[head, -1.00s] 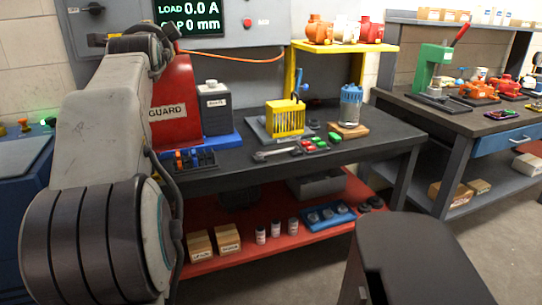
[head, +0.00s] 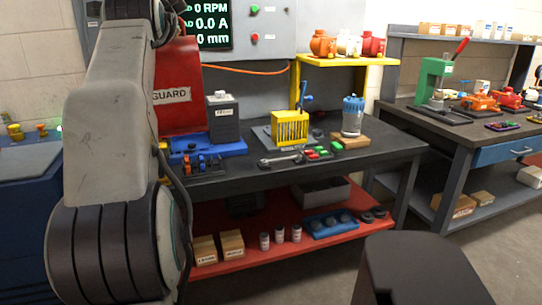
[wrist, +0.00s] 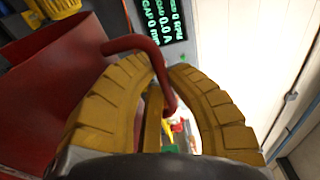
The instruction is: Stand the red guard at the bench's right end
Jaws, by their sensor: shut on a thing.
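The red guard (head: 186,116), with a white "GUARD" label, is upright at the left part of the dark bench (head: 350,163) in the head view, partly hidden by my arm. Its lower edge shows above the blue base (head: 208,148), beside a grey box. In the wrist view my gripper (wrist: 168,108) has its yellow fingers shut on the guard's red bent handle; the guard's red panel (wrist: 50,95) fills the left side. In the head view my gripper is hidden or out of frame at the top.
A yellow slotted fixture (head: 290,128), wrench (head: 280,159), red and green blocks (head: 318,153) and a blue-topped cylinder (head: 352,114) on a wooden block stand along the bench. A yellow shelf (head: 348,61) rises behind. The bench's right end is bare. A second bench stands right.

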